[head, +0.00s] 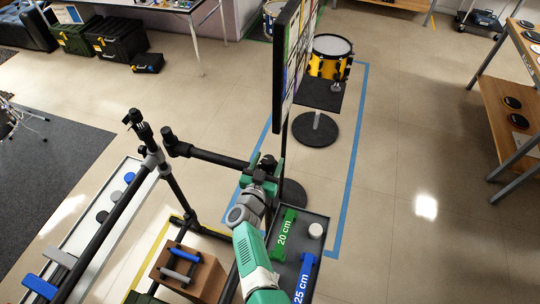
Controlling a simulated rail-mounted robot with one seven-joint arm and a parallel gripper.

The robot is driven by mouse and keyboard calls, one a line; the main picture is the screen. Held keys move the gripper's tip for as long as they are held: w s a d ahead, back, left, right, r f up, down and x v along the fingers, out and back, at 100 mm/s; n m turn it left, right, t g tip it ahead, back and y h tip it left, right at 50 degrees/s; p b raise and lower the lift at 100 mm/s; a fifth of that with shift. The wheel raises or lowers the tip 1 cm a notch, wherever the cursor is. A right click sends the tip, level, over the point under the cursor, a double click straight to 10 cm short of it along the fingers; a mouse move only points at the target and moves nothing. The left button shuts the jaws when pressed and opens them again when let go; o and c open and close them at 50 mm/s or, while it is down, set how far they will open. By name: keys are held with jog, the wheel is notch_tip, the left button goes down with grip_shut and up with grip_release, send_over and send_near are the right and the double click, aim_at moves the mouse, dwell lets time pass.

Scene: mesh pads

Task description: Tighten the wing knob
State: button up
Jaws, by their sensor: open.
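A black horizontal bar (212,155) runs right from the stand toward my gripper (263,163). My gripper is at the end of my green and grey arm, by the bar's right end and beside the upright panel. Its fingers are dark and small against the bar, and I cannot tell whether they touch it. I cannot pick out the wing knob for certain; it may be small or hidden behind the gripper.
The tall, thin panel (279,62) stands upright close to my gripper. A grey tray (318,228) holds green (283,233) and blue (305,277) length-marked pieces and a white cylinder (315,230). A yellow drum (330,58) is behind. Open floor (400,150) lies right.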

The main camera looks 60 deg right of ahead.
aim_at(266, 166)
jog(key=a, duration=0.1)
jog(key=a+p, duration=0.1)
jog(key=a, duration=0.3)
jog(key=shift+s+r+p, duration=0.1)
jog(key=shift+s+p, duration=0.15)
jog(key=shift+p, duration=0.05)
jog(key=shift+s+a, duration=0.1)
jog(key=shift+a, duration=0.3)
